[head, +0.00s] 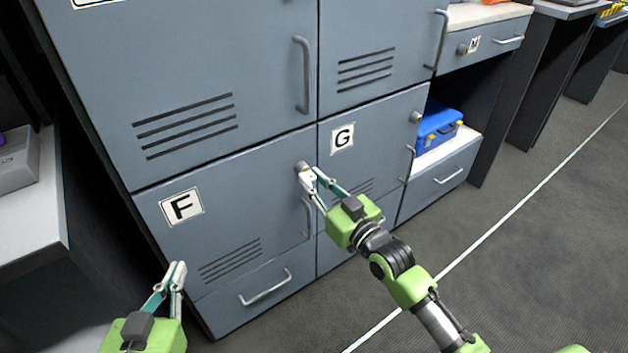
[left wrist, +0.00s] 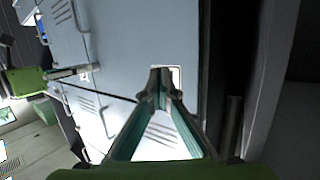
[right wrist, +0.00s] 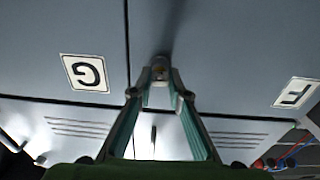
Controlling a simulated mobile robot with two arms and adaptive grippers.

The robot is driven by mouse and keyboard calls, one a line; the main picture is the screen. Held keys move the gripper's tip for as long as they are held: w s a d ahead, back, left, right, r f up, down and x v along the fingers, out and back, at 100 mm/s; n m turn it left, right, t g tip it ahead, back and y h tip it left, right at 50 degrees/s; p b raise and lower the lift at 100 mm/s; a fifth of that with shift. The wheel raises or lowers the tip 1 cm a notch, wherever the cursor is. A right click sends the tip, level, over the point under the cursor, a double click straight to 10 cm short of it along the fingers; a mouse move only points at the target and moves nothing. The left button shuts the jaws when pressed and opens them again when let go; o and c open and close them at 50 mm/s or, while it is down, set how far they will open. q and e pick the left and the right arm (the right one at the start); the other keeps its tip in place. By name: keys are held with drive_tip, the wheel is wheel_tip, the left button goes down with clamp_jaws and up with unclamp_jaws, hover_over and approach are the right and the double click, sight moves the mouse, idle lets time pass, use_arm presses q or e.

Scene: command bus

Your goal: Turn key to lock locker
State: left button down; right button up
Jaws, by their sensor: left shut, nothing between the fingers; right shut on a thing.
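Locker F (head: 222,232) is a grey-blue door with an F label and a vertical handle, and it looks closed. Its round grey lock (head: 301,165) sits at the door's upper right corner, and it shows in the right wrist view (right wrist: 161,61). My right gripper (head: 307,179) is shut at this lock, on a small key (right wrist: 158,74) mostly hidden by the fingertips. Whether the key is fully in, and how far it is turned, I cannot tell. My left gripper (head: 178,268) is shut and empty, in front of the locker's lower left.
Locker G (head: 385,130) adjoins on the right, with its own lock (head: 416,117) and handle. A drawer (head: 240,306) with a bar handle lies below F. A blue case (head: 436,128) stands on a shelf at the right. The carpeted floor at the lower right is clear.

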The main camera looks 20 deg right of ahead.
drive_tip(key=shift+n+p, duration=0.3)
drive_tip(key=shift+n, duration=0.7)
use_arm(q)
wheel_tip(320, 180, down, 5)
drive_tip(key=s+a+g, duration=0.1)
drive_tip(key=s+g, duration=0.1)
drive_tip(key=s, duration=0.1)
drive_tip(key=shift+a+f+g+y, duration=0.2)
drive_tip(key=shift+a+g+y, duration=0.05)
drive_tip(key=shift+g+y, duration=0.15)
use_arm(e)
drive_tip(key=shift+n, duration=0.7)
